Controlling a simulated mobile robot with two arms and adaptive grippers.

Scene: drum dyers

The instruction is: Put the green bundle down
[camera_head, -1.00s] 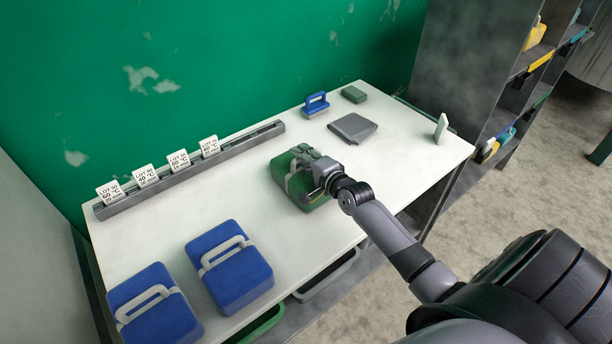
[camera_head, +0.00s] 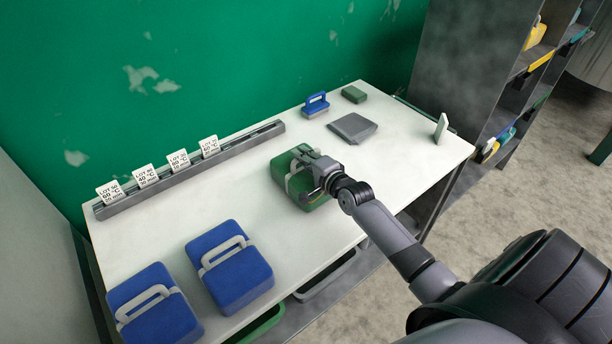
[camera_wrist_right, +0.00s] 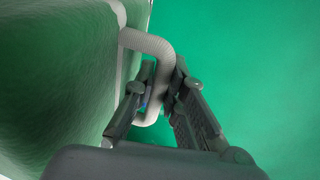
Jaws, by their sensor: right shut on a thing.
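The green bundle (camera_head: 285,170) is at the middle of the white table (camera_head: 240,180), in line with the two blue bundles. It has a pale grey handle strap. My right gripper (camera_head: 308,170) is at the bundle's handle, shut on it. In the right wrist view the gripper's fingers (camera_wrist_right: 160,100) close around the pale handle (camera_wrist_right: 150,42), and the green bundle's side (camera_wrist_right: 60,80) fills the left. I cannot tell whether the bundle's underside touches the table. My left gripper is not in view.
Two blue bundles (camera_head: 230,270) (camera_head: 155,310) stand at the table's near left. A grey rail (camera_head: 195,170) with several lot cards runs along the back.

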